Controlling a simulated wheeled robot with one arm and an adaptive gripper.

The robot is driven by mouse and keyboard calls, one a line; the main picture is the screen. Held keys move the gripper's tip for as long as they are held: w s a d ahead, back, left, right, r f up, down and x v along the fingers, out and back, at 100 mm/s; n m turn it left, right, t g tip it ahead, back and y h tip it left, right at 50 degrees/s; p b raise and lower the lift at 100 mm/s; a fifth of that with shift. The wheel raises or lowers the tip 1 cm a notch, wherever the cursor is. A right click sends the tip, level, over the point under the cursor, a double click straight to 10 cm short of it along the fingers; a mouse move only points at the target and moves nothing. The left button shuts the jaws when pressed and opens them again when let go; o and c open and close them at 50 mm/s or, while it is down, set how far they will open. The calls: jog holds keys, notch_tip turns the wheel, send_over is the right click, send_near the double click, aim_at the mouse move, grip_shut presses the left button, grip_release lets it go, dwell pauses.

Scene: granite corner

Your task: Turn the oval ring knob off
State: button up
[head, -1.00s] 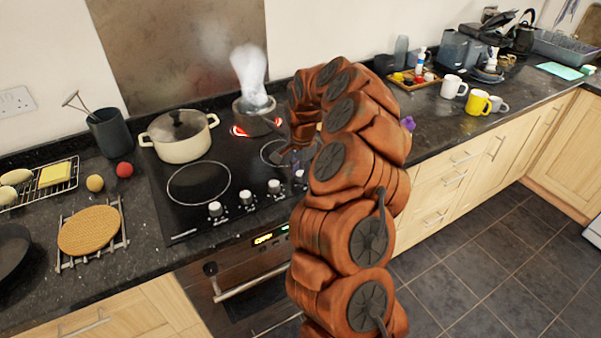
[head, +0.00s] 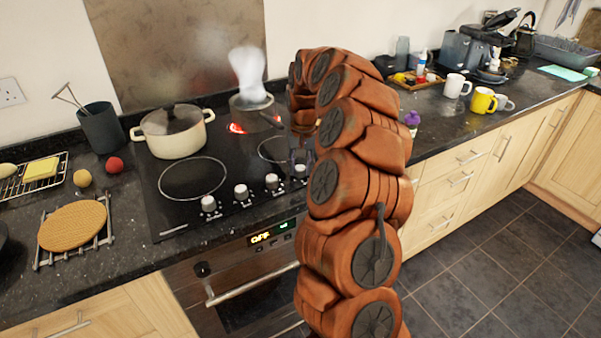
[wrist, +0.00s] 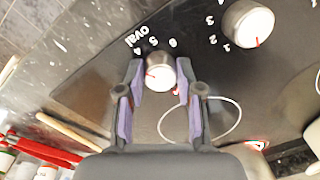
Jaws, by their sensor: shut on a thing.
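The oval ring knob (wrist: 161,74) is silver with a pale face and a red mark, beside the printed word OVAL and the numbers 4, 5 and 6 in the wrist view. My gripper (wrist: 160,88) has its purple-padded fingers on either side of this knob and is shut on it. In the head view my gripper (head: 299,158) is at the right end of the knob row, partly hidden by my arm. The knob (head: 300,171) shows just below it. A second knob (wrist: 249,23) with numbers 1 to 4 stands apart at upper right in the wrist view.
A steaming saucepan (head: 251,112) stands at a red-glowing ring at the hob's back. A cream lidded pot (head: 173,135) is at back left. Several other knobs line the hob's front edge, left of my gripper. A purple-topped item (head: 412,120) stands right of my arm.

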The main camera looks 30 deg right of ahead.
jog(key=n+b, duration=0.1)
jog(key=n, duration=0.2)
jog(key=shift+n, duration=0.3)
jog(key=n+b, duration=0.1)
jog(key=n, duration=0.2)
jog(key=shift+d+n, duration=0.1)
jog(key=shift+n, duration=0.2)
jog(key=n, duration=0.3)
jog(key=shift+n+g, duration=0.3)
jog(key=shift+n, duration=0.1)
jog(key=n, duration=0.4)
jog(key=shift+w, duration=0.1)
jog(key=n, duration=0.4)
jog(key=shift+p, duration=0.3)
jog(key=n+p, duration=0.1)
jog(key=n, duration=0.3)
jog(key=shift+r+n, duration=0.1)
jog(key=shift+n, duration=0.2)
jog(key=n+p, duration=0.1)
jog(key=n, duration=0.2)
jog(key=shift+n+h, duration=0.3)
jog(key=shift+w+n+p, duration=0.1)
jog(key=shift+n+p, duration=0.3)
jog(key=shift+n, duration=1.5)
